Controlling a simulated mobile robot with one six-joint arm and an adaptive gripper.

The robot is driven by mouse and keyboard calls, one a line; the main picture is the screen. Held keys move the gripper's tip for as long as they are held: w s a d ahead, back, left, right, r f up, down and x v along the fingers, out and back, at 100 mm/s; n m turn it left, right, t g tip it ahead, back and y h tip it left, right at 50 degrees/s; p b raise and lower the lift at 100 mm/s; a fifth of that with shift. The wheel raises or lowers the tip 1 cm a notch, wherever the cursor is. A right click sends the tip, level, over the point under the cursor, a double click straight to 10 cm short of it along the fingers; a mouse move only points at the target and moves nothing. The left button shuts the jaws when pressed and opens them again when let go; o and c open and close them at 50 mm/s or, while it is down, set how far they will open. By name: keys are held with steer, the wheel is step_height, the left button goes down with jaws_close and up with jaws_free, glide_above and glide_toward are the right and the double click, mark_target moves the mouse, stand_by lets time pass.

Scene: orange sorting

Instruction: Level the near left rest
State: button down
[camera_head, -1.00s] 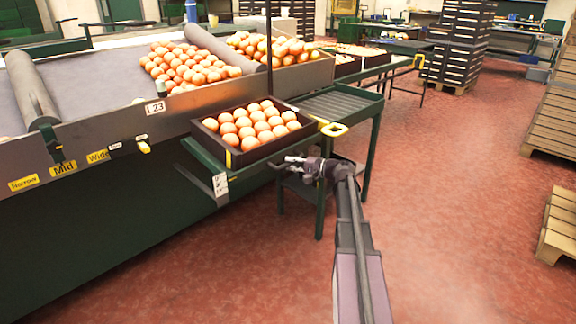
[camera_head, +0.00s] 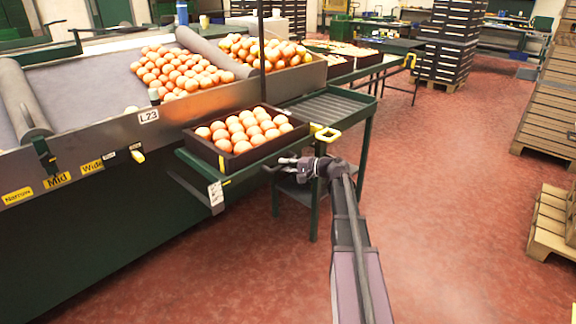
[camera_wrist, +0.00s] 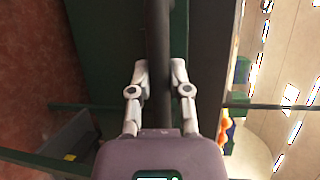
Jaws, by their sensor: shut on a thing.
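The green rest (camera_head: 192,161) juts out from the front of the sorting machine. A dark crate (camera_head: 262,154) full of oranges (camera_head: 243,127) stands on it. The rest looks sloped in the head view, but that picture is itself tilted. My gripper (camera_head: 284,162) is at the rest's front right end, beside and below the crate. In the wrist view my gripper (camera_wrist: 160,82) has its two fingers on either side of a dark bar (camera_wrist: 158,35) and is shut on it. The bar runs along a green edge; its far end is hidden.
A green slatted table (camera_head: 333,106) with a yellow handle (camera_head: 327,135) stands right behind the crate. The machine's front panel (camera_head: 120,152) bounds the left. Red floor (camera_head: 440,190) is free on the right, up to the pallets (camera_head: 552,222).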

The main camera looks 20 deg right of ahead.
steer(key=shift+r+p, duration=0.3)
steer(key=shift+r, duration=0.3)
steer(key=shift+w, duration=0.15)
steer(key=c, duration=0.6)
jaws_free()
